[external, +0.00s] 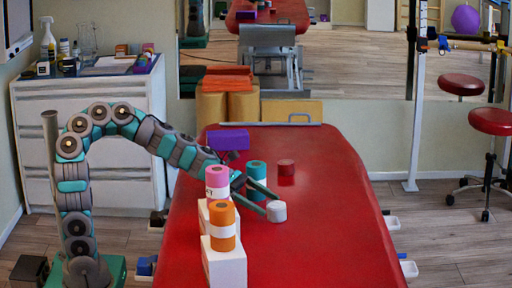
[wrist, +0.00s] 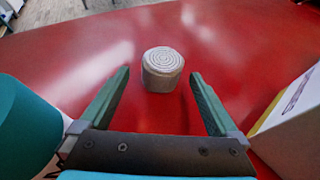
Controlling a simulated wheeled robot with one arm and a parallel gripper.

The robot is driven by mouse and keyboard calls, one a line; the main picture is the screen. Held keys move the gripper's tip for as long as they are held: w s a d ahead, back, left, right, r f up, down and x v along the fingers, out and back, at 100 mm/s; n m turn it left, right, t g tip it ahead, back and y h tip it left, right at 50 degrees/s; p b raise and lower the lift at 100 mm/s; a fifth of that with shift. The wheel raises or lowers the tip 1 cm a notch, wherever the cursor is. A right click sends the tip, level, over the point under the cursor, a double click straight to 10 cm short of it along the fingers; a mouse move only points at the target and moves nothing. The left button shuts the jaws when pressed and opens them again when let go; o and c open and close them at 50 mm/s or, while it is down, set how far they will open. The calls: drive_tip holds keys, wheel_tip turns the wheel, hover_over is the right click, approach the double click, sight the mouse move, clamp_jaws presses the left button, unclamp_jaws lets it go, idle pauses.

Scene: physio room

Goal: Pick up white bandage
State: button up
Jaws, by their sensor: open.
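The white bandage (external: 276,211) is a short upright roll on the red treatment table (external: 330,240). In the wrist view the bandage (wrist: 162,68) shows its spiral top, just beyond the fingertips and roughly centred between them. My gripper (external: 273,203) is open and empty, low over the table, with its fingers pointing at the bandage. In the wrist view my gripper (wrist: 158,78) has a finger on each side of the gap. I cannot tell whether either finger touches the bandage.
A teal roll (external: 256,175) stands beside my gripper and shows at the wrist view's left edge (wrist: 22,125). White boxes (external: 224,265) bear a pink roll (external: 217,178) and an orange roll (external: 223,222). A dark red roll (external: 286,167) and purple block (external: 228,139) stand farther back. The table's right side is clear.

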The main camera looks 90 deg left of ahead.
sight(277, 209)
drive_tip(key=b+x, duration=0.2)
drive_tip(key=x, duration=0.1)
drive_tip(key=shift+d+f, duration=0.15)
drive_tip(key=shift+d, duration=0.15)
drive_tip(key=shift+w+d+f, duration=0.1)
drive_tip(key=shift+w+d, duration=0.1)
drive_tip(key=shift+w, duration=0.5)
drive_tip(key=c, duration=1.5)
drive_tip(key=shift+o, duration=0.2)
